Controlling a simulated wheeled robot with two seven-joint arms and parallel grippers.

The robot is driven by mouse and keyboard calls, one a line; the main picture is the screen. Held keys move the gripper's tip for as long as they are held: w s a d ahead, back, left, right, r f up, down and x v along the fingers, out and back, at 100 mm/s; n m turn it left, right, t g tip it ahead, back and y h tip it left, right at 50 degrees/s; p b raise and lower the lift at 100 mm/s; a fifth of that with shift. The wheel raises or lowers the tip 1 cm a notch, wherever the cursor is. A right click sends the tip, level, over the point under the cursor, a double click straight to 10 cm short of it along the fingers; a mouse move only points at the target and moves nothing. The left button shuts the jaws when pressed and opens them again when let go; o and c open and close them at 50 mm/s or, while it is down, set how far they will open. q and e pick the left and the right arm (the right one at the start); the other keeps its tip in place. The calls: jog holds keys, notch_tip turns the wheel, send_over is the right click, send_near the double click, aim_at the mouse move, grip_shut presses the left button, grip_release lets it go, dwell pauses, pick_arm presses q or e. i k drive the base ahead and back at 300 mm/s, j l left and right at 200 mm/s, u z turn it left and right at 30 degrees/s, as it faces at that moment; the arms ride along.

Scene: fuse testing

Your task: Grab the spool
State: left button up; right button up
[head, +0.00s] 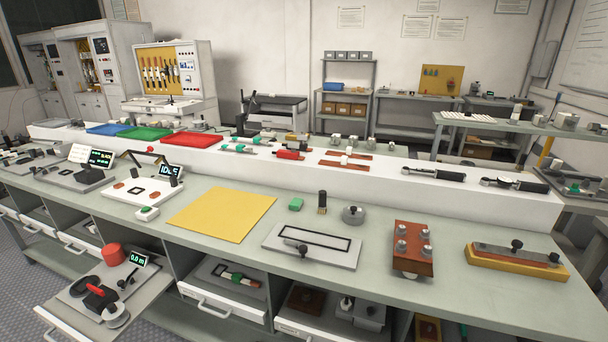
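A pulled-out drawer (152,284) at the lower left holds several parts. A red round drum (112,255), which looks like a spool, sits at its back edge. A small display (138,260) reading "0.0 m" stands beside the drum. Nearer the front is a black device with a red lever (95,289), with a grey round spool-like piece (116,316) at its right. I cannot tell for sure which round piece is the spool. Neither of my grippers is in view.
The long grey bench (360,292) carries a yellow mat (222,214), a grey plate with a black frame (312,244), a reddish-brown block (412,249) and a yellow-based bar (515,262). Below it, a white-fronted drawer (222,301) is also partly out. Coloured trays (192,139) stand on the raised shelf.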

aim_at(115, 314)
jog(key=u, duration=1.8)
jog(key=i+j+z, duration=0.1)
jog(key=i+z, duration=0.3)
jog(key=i, duration=0.15)
jog(key=i+j+z, duration=0.35)
jog(key=i, duration=0.15)
